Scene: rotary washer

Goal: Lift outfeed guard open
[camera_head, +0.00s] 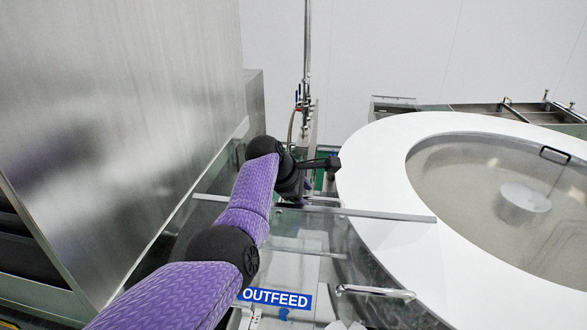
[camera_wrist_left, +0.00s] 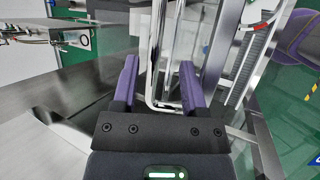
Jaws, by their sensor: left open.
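The outfeed guard is a clear panel (camera_head: 310,238) with a metal top rail, below and in front of my left gripper in the head view. A blue OUTFEED label (camera_head: 276,298) and a metal bar handle (camera_head: 375,292) show near its lower part. My left arm reaches over the panel, and my left gripper (camera_head: 328,163) is beyond the rail, near the white rim. In the left wrist view the gripper (camera_wrist_left: 160,82) is open, with a bent chrome rod (camera_wrist_left: 153,70) showing between its fingers. I cannot tell whether it touches them. My right gripper is not in view.
A large round washer bowl with a white rim (camera_head: 385,180) fills the right side. A brushed steel wall (camera_head: 120,110) stands close on the left. A vertical pole (camera_head: 306,60) rises behind the gripper. Steel trays (camera_head: 490,112) are at the back right.

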